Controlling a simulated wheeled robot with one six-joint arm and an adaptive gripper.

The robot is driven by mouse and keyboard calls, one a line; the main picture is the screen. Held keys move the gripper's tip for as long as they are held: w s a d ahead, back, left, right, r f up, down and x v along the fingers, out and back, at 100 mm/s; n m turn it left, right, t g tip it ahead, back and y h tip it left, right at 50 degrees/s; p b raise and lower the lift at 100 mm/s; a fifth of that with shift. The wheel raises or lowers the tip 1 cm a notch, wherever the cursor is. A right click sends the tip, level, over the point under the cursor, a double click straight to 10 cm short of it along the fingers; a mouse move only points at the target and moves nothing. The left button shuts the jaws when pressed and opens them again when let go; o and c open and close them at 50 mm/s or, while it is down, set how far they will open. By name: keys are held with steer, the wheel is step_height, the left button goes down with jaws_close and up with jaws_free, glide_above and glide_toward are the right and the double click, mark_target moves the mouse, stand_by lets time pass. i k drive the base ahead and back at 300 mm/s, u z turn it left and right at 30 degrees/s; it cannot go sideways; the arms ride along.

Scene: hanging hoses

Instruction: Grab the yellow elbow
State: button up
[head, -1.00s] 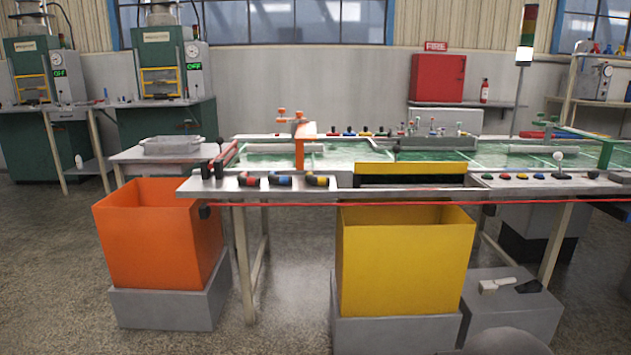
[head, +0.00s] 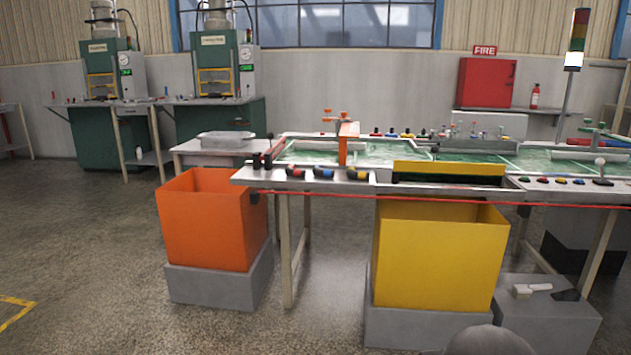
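A black elbow with yellow (head: 357,174) lies on the grey front ledge of the work table, in the head view, left of the yellow flap. It is the rightmost of three similar elbows in a row. To its left lie one with blue (head: 323,173) and one with red (head: 296,171). Nothing covers the yellow elbow. My gripper is not in view. A rounded grey shape at the bottom edge may be part of my arm.
An orange bin (head: 205,225) and a yellow bin (head: 440,255) stand on grey plinths before the table (head: 262,182). A red line (head: 450,204) runs along the table front. A low grey box (head: 545,325) stands at right. The floor at left is clear.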

mark_target(351, 172)
steer(key=z, duration=0.35)
steer(key=k, duration=0.2)
steer(key=u, duration=1.85)
steer(key=i, duration=1.4)
steer(key=z, duration=0.3)
steer(key=i, duration=0.9)
steer(key=z, duration=1.3)
steer(key=i, duration=0.5)
steer(key=z, duration=0.4)
